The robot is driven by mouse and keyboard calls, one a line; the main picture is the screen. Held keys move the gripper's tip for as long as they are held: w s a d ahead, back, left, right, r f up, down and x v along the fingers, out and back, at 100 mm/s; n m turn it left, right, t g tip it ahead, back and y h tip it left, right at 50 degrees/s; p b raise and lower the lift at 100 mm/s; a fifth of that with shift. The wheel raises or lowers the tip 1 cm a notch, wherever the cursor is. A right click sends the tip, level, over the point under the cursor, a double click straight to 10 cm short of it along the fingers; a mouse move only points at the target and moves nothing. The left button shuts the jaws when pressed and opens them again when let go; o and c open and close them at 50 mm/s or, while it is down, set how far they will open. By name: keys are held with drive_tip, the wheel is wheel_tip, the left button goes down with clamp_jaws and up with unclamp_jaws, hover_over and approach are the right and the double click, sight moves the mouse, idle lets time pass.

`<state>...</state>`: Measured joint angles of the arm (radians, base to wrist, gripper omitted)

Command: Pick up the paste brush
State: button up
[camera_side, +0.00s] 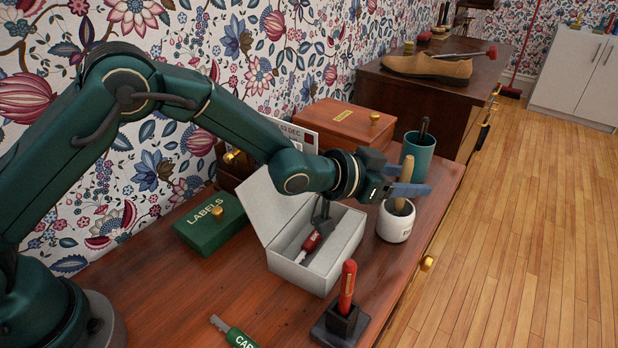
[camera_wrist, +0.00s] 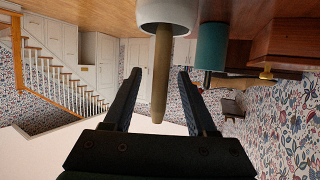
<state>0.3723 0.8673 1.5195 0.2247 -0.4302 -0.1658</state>
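The paste brush (camera_side: 404,178) appears as a wooden handle standing tilted in a small white pot (camera_side: 396,228) with dark lettering; its lower end is hidden inside the pot. My gripper (camera_side: 413,181) is at the handle, above the pot's rim. In the wrist view, the pot (camera_wrist: 168,12) is at the top and the brush handle (camera_wrist: 160,75) points down between the two dark fingers of my gripper (camera_wrist: 160,72). The fingers are open, with a visible gap on each side of the handle.
A teal cup (camera_side: 418,152) stands just behind the pot. An open grey box (camera_side: 318,278) holding a red-handled tool is to the left. A red-handled tool in a dark stand (camera_side: 342,325) is in front. The table's right edge is close to the pot.

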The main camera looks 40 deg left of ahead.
sight(408, 156)
clamp_jaws()
drive_tip(key=shift+r, duration=0.5)
drive_tip(key=r, duration=0.3)
drive_tip(key=shift+a+r, duration=0.2)
drive_tip(key=shift+r, duration=0.1)
drive_tip(key=a+r, duration=0.6)
drive_tip(key=a, duration=0.5)
drive_tip(key=shift+s+a+r, duration=0.15)
drive_tip(key=shift+s+r, duration=0.05)
drive_tip(key=shift+s, duration=0.15)
